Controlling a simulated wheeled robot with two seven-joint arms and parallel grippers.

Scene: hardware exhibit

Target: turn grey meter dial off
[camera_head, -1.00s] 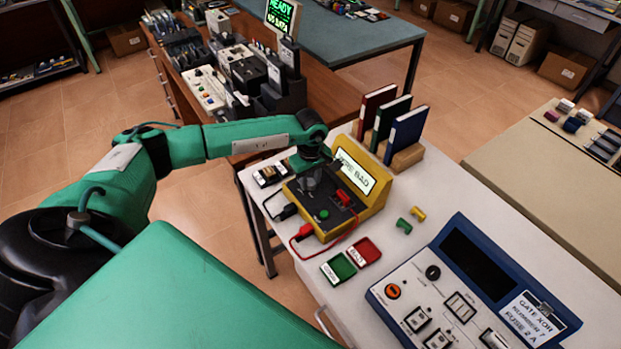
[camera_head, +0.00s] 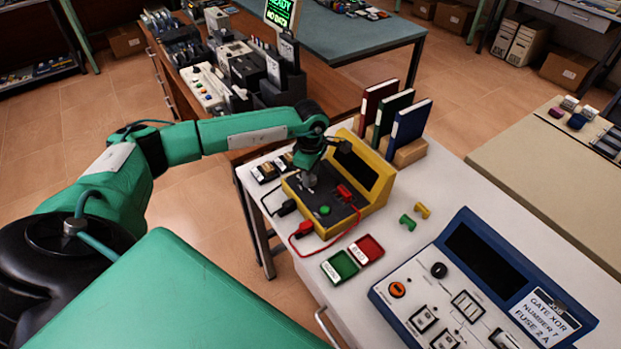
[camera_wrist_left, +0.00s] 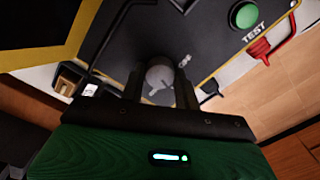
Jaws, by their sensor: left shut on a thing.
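The yellow meter (camera_head: 374,190) stands on the white table, and its display (camera_head: 355,165) is dark. My left gripper (camera_head: 310,178) reaches down over the meter's dark front panel. In the left wrist view, the grey dial (camera_wrist_left: 160,75) sits between the two fingers of my left gripper (camera_wrist_left: 160,88), which is shut on it. The fingers partly hide the dial's sides. A green TEST button (camera_wrist_left: 244,15) is on the same panel; it also shows in the head view (camera_head: 324,210). My right gripper is not in view.
Red and black plugs with cables (camera_head: 305,229) are at the meter's front. Green and red trays (camera_head: 340,266) lie before it. Books in a holder (camera_head: 408,153) stand behind it. A blue-edged gate panel (camera_head: 487,262) is at the right.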

